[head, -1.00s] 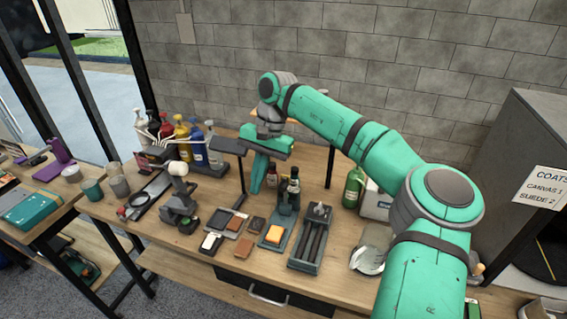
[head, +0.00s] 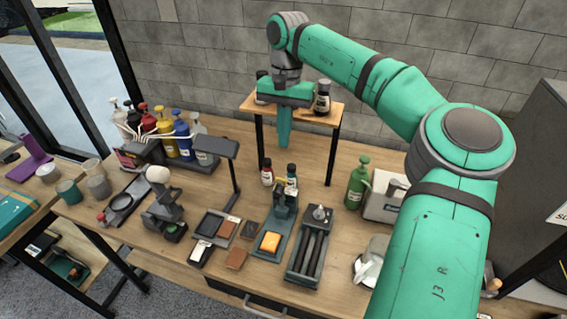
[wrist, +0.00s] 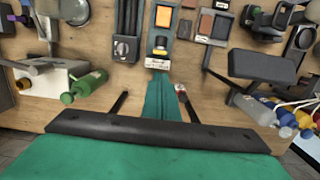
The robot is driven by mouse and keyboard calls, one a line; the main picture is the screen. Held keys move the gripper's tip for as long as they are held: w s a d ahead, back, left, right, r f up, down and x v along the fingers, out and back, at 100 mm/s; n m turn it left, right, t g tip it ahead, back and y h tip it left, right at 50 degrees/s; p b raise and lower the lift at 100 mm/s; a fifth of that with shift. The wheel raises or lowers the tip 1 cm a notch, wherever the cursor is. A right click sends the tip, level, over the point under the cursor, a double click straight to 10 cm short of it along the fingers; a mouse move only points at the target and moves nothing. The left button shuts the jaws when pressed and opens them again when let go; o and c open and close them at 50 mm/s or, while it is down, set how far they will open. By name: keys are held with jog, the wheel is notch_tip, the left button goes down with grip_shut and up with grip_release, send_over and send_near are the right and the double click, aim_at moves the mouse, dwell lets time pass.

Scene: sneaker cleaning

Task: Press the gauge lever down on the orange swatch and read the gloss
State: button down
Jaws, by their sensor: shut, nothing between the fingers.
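The orange swatch (head: 270,242) lies on the front plate of a dark grey-green gauge (head: 286,201) in the middle of the bench. The gauge's upright part stands behind the swatch. Its lever and any reading are too small to make out. The swatch also shows at the top of the wrist view (wrist: 163,16), with the gauge (wrist: 158,44) and a white label below it. My gripper (head: 284,143) is shut and empty, pointing down in front of the small raised shelf. It is above and behind the gauge, apart from it and the swatch.
Small bottles (head: 267,172) stand just behind the gauge. A tray with dark rods (head: 311,250) is to its right, and brown swatches (head: 236,258) and a lamp-like stand (head: 217,146) are to its left. The raised shelf (head: 330,118) holds bottles. A green spray bottle (head: 358,184) stands at right.

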notch_tip(320, 180, down, 10)
jog(key=s, duration=0.1)
jog(key=shift+s+a, duration=0.25)
jog(key=shift+s+r, duration=0.1)
dwell(0.6)
